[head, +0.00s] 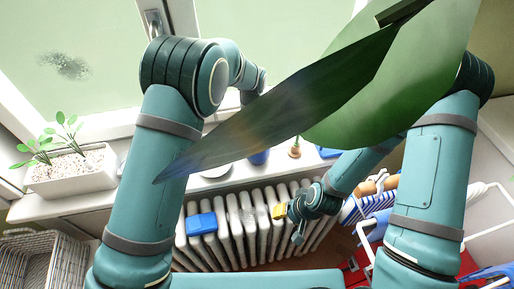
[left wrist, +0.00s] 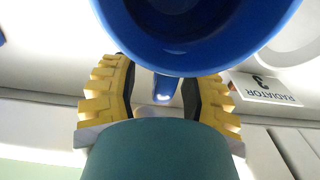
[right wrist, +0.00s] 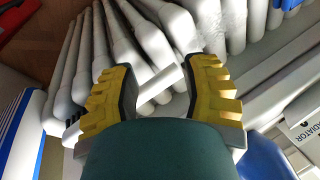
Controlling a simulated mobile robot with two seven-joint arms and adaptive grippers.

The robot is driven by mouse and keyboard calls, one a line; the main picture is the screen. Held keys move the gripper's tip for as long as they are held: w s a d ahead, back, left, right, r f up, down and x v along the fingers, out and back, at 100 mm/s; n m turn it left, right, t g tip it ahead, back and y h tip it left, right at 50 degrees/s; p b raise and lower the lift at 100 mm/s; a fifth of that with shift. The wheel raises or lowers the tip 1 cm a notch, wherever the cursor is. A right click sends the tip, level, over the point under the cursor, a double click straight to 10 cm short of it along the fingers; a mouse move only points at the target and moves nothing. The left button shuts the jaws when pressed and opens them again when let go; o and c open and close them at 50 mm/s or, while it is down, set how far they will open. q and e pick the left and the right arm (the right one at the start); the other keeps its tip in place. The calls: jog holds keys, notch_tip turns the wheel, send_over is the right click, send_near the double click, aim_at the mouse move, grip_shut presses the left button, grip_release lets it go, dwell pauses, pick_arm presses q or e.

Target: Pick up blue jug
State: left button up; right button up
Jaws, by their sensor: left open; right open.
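The blue jug (left wrist: 185,45) fills the top of the left wrist view, with its round opening facing the camera. Its handle (left wrist: 162,88) hangs between the two yellow fingers of my left gripper (left wrist: 158,76). That gripper is open, and I cannot tell whether a finger touches the jug. In the head view a small part of the jug (head: 259,157) shows on the windowsill below a large leaf, which hides my left gripper. My right gripper (right wrist: 160,72) is open and empty by the radiator. A blue rounded edge, probably the jug (right wrist: 264,160), shows at the lower right there.
A big green leaf (head: 390,85) crosses the head view. The white radiator (head: 237,220) stands below the sill, with a blue item (head: 201,224) on it. A white planter (head: 70,172) is at left, above a wicker basket (head: 40,262). A "RADIATOR 3" label (left wrist: 265,89) is near the jug.

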pick_arm(q)
grip_shut()
jog(key=shift+r, duration=0.15)
dwell(0.4)
